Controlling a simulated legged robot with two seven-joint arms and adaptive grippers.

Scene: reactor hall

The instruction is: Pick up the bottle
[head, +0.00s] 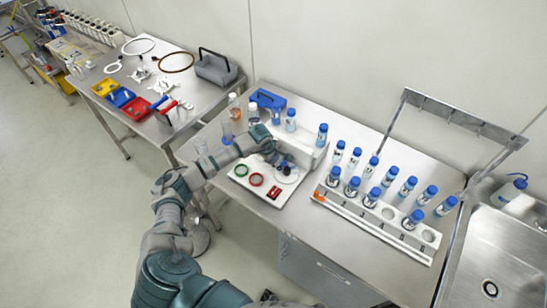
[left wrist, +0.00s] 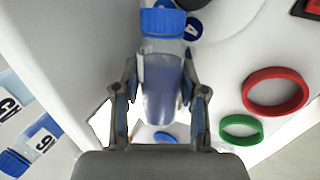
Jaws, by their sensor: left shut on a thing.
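My left gripper (head: 284,163) reaches in over the white machine on the middle table. In the left wrist view the left gripper (left wrist: 160,100) has its two fingers on either side of a clear bottle (left wrist: 162,88) with a blue cap, and it is shut on it. The bottle's cap points away from the palm. In the head view the arm and fingers largely hide this bottle. My right gripper is in neither view.
A green ring (head: 241,170) and a red ring (head: 256,179) lie on the machine's white base. A white rack (head: 333,206) with several blue-capped bottles stands to the right. A sink (head: 495,262) is at far right. Another table (head: 195,88) with bins stands at left.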

